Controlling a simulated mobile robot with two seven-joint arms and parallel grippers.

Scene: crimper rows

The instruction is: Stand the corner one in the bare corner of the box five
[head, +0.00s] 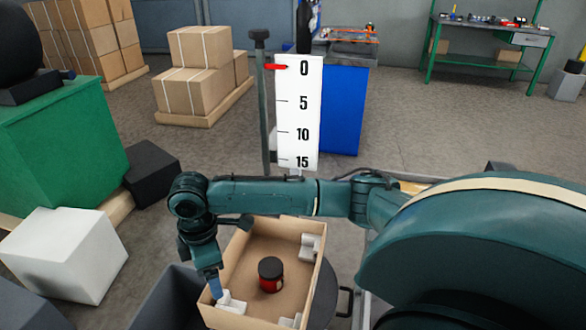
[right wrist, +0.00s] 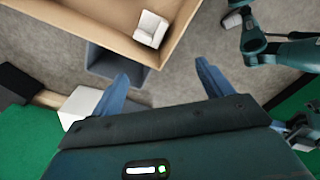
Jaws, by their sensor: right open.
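An open cardboard box (head: 318,280) stands low in front of me. White corner pieces sit in its near left (head: 232,303), near right (head: 290,321) and far right (head: 312,247) corners; its far left corner shows none, though my arm partly covers it. A red and black round object (head: 270,275) stands near the middle of its floor. My right gripper (head: 217,292) points down by the near left corner. In the right wrist view it (right wrist: 162,70) is open and empty, apart from a white corner piece (right wrist: 150,28) inside the box wall.
A dark grey bin (head: 178,300) stands left of the box. A white block (head: 65,252) and green cabinet (head: 60,135) are farther left. My right arm spans the box's far side.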

